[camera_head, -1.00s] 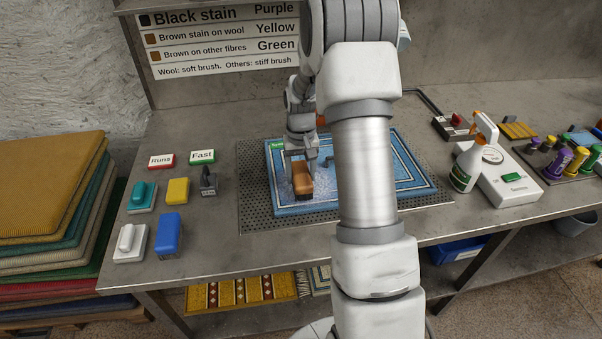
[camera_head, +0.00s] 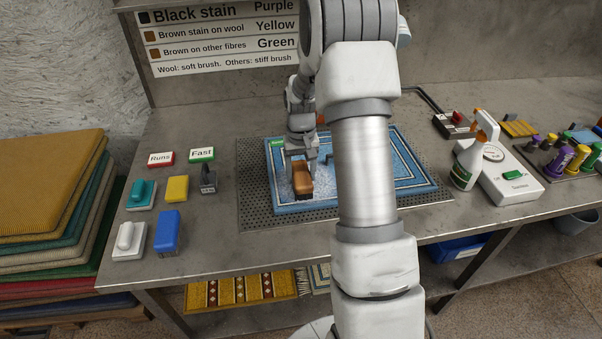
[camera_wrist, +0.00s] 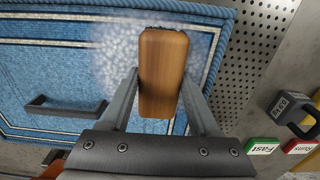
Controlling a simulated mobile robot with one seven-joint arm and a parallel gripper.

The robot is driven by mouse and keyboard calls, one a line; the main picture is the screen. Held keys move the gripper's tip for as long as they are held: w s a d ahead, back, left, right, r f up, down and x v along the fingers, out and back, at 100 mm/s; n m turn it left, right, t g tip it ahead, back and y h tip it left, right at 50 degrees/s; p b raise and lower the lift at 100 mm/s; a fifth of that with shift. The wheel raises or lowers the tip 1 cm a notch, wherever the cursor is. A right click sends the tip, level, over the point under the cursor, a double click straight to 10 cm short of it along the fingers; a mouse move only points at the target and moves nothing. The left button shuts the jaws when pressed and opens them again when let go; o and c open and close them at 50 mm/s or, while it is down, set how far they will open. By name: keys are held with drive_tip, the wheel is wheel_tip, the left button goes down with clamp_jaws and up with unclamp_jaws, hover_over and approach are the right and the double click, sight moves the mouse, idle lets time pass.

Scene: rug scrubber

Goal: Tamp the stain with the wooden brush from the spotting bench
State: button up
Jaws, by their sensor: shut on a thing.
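The wooden brush (camera_head: 302,182) is a brown block with dark bristles below. My gripper (camera_head: 301,163) is shut on it from above, over the left part of the blue rug (camera_head: 400,183). In the wrist view the brush (camera_wrist: 163,75) sits between my two fingers (camera_wrist: 160,100). A pale foamy patch (camera_wrist: 116,52) spreads on the rug around the brush; it also shows in the head view (camera_head: 283,190). The stain itself cannot be made out and may be under the brush or foam. I cannot tell whether the bristles press on the rug.
The rug lies on a perforated plate (camera_head: 255,215). Left of it are a grey weight (camera_head: 208,180), "Runs" (camera_head: 160,158) and "Fast" (camera_head: 202,154) signs and several coloured blocks. A spray bottle (camera_head: 465,165) and a white meter (camera_head: 510,180) stand at right. A dark handle (camera_wrist: 66,107) lies on the rug.

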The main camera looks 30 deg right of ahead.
idle(0.3)
drive_tip(key=shift+r+p, duration=0.4)
drive_tip(key=shift+r, duration=0.15)
drive_tip(key=shift+f+b, duration=0.35)
drive_tip(key=shift+f, duration=0.15)
idle(1.2)
drive_tip(key=shift+r+p, duration=0.3)
drive_tip(key=shift+r, duration=0.2)
drive_tip(key=shift+f+b, duration=0.35)
drive_tip(key=shift+f, duration=0.15)
idle(1.2)
drive_tip(key=shift+r+p, duration=2.25)
drive_tip(key=shift+r, duration=1.2)
drive_tip(key=shift+a, duration=0.1)
